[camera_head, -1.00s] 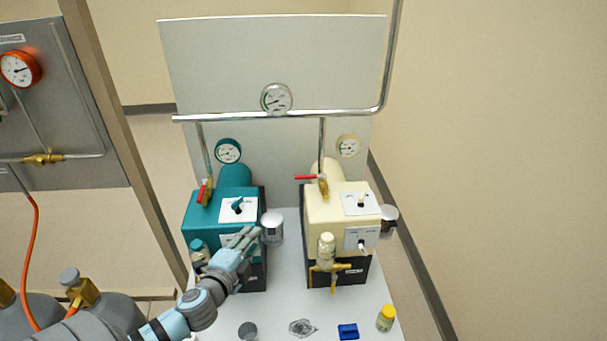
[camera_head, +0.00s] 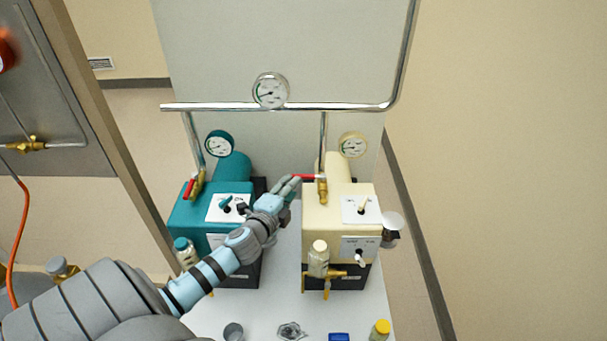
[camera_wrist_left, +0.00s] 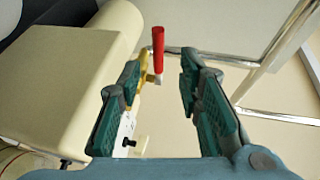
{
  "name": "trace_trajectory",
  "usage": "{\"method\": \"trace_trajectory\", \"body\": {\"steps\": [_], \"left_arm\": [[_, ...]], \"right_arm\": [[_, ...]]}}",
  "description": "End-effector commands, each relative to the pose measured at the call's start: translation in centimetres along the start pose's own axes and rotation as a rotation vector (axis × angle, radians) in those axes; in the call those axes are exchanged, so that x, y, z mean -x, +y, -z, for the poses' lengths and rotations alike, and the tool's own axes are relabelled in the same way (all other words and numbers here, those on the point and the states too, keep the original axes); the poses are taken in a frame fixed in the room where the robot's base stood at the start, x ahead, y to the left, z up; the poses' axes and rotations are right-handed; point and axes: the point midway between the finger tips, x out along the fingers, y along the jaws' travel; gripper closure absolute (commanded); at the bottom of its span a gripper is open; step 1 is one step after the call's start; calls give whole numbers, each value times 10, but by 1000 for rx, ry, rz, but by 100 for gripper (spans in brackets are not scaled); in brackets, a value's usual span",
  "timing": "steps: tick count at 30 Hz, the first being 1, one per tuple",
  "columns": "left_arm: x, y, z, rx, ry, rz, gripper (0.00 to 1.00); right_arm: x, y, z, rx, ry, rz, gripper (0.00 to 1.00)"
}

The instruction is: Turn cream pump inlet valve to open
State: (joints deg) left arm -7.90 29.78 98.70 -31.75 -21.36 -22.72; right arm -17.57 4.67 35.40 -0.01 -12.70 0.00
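The cream pump (camera_head: 330,212) stands on the right of the bench. Its brass inlet valve (camera_head: 322,188) sits at the pump's back left, below a vertical pipe. The valve's red handle (camera_head: 305,177) points left, crosswise to the pipe. My left gripper (camera_head: 291,183) reaches between the two pumps, with its fingertips near the red handle. In the left wrist view the gripper (camera_wrist_left: 160,88) is open, and the red handle (camera_wrist_left: 158,50) shows just beyond and between the fingertips. The brass valve body (camera_wrist_left: 143,82) is partly hidden behind one finger. My right gripper is not in view.
A teal pump (camera_head: 190,213) with its own red-handled valve (camera_head: 190,188) stands left of my arm. A horizontal pipe with a gauge (camera_head: 270,91) runs behind. Glass bottles (camera_head: 318,258), a yellow-capped vial (camera_head: 380,329) and a blue item (camera_head: 339,337) are near the front.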

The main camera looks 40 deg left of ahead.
Motion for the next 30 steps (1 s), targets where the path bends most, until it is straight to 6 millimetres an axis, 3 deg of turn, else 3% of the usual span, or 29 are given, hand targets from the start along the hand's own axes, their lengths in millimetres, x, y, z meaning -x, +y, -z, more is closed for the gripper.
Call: {"method": "trace_trajectory", "body": {"steps": [3, 10, 20, 26, 30], "left_arm": [[-33, -2, 0, 5, -2, 0, 68], [-70, -1, 2, 1, 3, 0, 68], [-75, 0, 3, 1, 5, -1, 69], [-75, 0, 3, 1, 5, -1, 100], [-75, 0, 3, 0, 5, -1, 100]], "right_arm": [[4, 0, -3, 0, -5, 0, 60], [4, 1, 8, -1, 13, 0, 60], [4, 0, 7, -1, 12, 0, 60], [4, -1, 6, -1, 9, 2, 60], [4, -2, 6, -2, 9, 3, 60]]}}
